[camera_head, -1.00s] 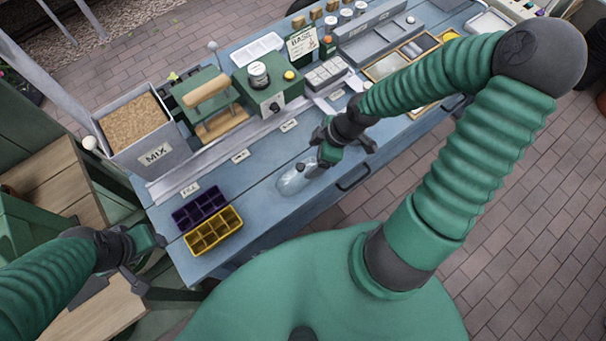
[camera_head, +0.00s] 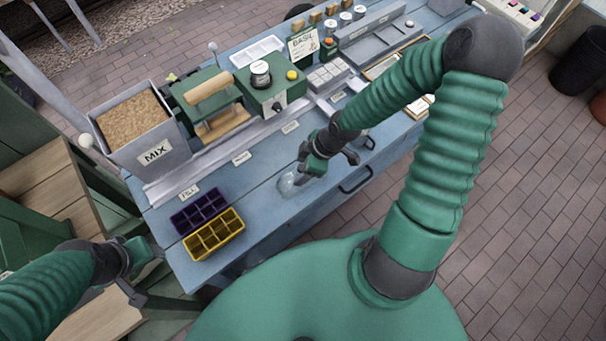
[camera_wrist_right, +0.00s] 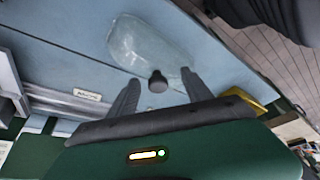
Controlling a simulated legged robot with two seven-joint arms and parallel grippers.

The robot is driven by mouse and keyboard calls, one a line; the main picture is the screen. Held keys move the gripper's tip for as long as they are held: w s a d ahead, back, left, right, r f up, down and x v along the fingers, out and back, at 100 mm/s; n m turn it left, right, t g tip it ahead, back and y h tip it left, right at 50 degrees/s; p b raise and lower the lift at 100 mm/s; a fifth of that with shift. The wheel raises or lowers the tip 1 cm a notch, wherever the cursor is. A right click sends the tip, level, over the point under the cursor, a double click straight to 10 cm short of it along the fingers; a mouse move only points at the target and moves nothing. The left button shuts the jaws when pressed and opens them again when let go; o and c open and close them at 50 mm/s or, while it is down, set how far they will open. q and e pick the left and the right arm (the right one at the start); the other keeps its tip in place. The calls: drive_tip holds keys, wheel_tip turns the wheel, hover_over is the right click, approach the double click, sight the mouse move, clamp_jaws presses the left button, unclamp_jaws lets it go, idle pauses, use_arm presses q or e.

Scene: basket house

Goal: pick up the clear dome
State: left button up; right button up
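The clear dome (camera_head: 289,184) sits on the blue table near its front edge, partly hidden by my right gripper (camera_head: 305,176) in the head view. In the right wrist view the dome (camera_wrist_right: 143,45) is a see-through shape with a dark round knob (camera_wrist_right: 158,82). The two fingers of my right gripper (camera_wrist_right: 157,92) stand apart, one on each side of the knob, with a gap to it on both sides. My left gripper (camera_head: 146,274) is low at the left, away from the dome; its fingers are too unclear to judge.
A purple tray (camera_head: 186,224) and a yellow tray (camera_head: 216,252) lie left of the dome. A grey MIX bin (camera_head: 157,154) and a green press (camera_head: 240,118) stand behind. The table (camera_head: 262,208) is clear between the trays and the dome.

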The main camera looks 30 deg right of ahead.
drive_tip(key=shift+a, duration=0.15)
drive_tip(key=c, duration=0.5)
drive_tip(key=shift+s+d, duration=0.2)
drive_tip(key=shift+d, duration=0.2)
clamp_jaws()
drive_tip(key=shift+f, duration=0.1)
drive_tip(key=shift+s+a, duration=0.1)
